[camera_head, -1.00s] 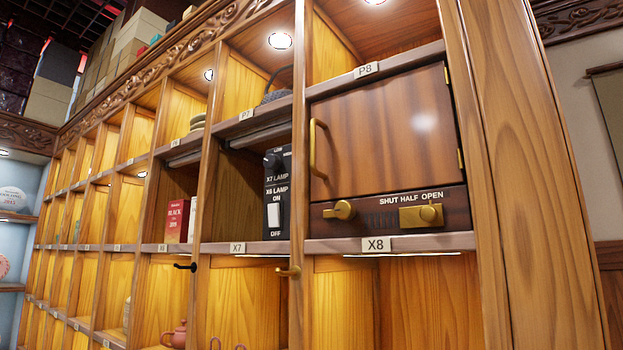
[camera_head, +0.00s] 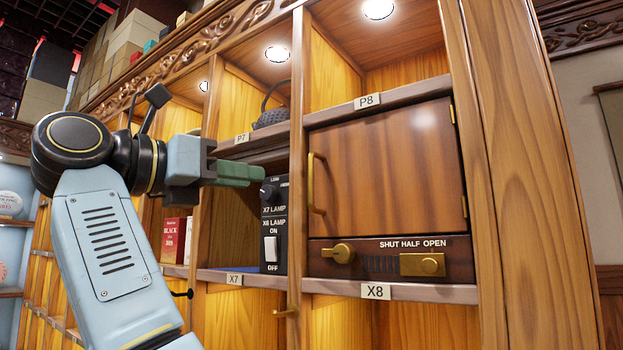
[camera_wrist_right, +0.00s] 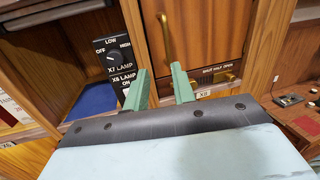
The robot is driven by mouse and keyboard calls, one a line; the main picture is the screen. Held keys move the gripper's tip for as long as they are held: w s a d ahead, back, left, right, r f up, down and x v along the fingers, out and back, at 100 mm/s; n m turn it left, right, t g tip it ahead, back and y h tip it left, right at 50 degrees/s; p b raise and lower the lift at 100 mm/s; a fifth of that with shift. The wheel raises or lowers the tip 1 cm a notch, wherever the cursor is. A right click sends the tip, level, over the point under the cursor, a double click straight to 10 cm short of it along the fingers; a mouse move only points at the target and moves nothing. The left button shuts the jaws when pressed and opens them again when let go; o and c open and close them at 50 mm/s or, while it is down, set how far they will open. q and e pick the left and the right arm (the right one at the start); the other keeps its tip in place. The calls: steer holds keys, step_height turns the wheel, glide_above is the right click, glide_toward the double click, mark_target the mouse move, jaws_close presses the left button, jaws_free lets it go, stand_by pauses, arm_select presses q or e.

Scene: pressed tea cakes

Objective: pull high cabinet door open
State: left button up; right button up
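The high cabinet door (camera_head: 390,170) is a brown wooden panel in the upper right compartment above label X8. It looks shut, with hinges on its right edge. Its upright brass handle (camera_head: 316,184) is on the left edge, and the handle also shows in the right wrist view (camera_wrist_right: 166,38). My right gripper (camera_head: 262,174) has green fingers and is left of the handle, apart from it, in front of the lamp switch panel. In the right wrist view its two fingers (camera_wrist_right: 160,84) are spread with nothing between them. My left gripper is not in view.
A black lamp switch panel (camera_head: 271,240) stands just left of the door. A brass knob (camera_head: 337,253) and a brass slider (camera_head: 422,265) sit below it. Wooden dividers and shelf edges surround the compartments. A red box (camera_head: 174,240) stands farther left.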

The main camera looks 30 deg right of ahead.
mark_target(309, 177)
steer(key=shift+m+y, duration=0.3)
steer(key=shift+y, duration=0.2)
steer(key=d, duration=0.4)
steer(key=d+r+p, duration=0.1)
steer(key=d, duration=0.7)
steer(key=shift+w+d+r, duration=0.3)
steer(key=shift+w, duration=0.1)
steer(key=shift+c, duration=0.2)
jaws_close()
